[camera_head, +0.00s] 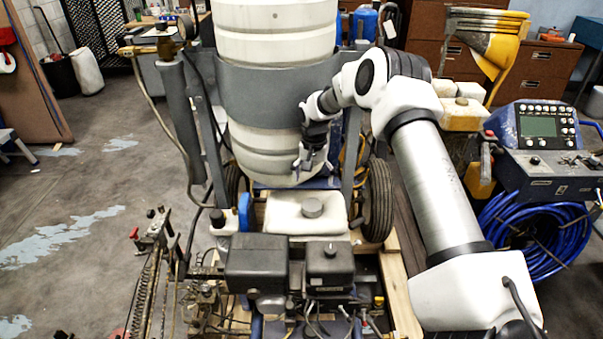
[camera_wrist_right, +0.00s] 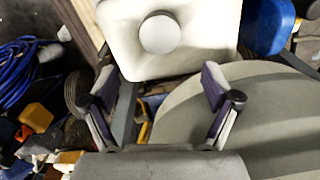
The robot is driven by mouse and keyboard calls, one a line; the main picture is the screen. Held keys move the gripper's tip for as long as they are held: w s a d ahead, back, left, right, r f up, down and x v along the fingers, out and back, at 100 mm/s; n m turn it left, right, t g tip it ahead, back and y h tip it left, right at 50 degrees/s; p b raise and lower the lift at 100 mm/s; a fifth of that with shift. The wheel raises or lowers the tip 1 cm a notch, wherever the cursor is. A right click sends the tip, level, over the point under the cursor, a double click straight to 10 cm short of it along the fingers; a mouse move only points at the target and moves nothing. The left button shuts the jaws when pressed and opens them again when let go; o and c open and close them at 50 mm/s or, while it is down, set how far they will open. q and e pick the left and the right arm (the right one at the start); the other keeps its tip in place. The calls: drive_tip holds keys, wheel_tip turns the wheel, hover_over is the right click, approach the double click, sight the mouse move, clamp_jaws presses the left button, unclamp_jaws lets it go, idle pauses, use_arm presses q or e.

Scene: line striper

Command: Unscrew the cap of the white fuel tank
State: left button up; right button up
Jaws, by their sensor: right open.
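The white fuel tank (camera_head: 285,222) sits low on the striper, in front of the large white barrel, in the head view. My right gripper (camera_head: 311,166) is above and behind the cap, against the view of the barrel, apart from the cap. In the right wrist view the tank (camera_wrist_right: 205,50) and cap (camera_wrist_right: 160,35) show at the top, beyond the spread fingers of my gripper (camera_wrist_right: 163,88). The gripper is open, with nothing between its fingers. My left gripper is out of view.
The large white barrel (camera_head: 275,35) with a grey band stands behind the tank. A black engine (camera_head: 256,265) lies in front of it. A black wheel (camera_head: 378,200) is to the right, and a blue cap (camera_head: 245,212) is left of the tank. Blue hose (camera_head: 545,245) is coiled at right.

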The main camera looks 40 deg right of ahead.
sight(312, 204)
wheel_tip(312, 204, down, 7)
drive_tip(key=b, duration=0.7)
drive_tip(key=shift+f, duration=1.7)
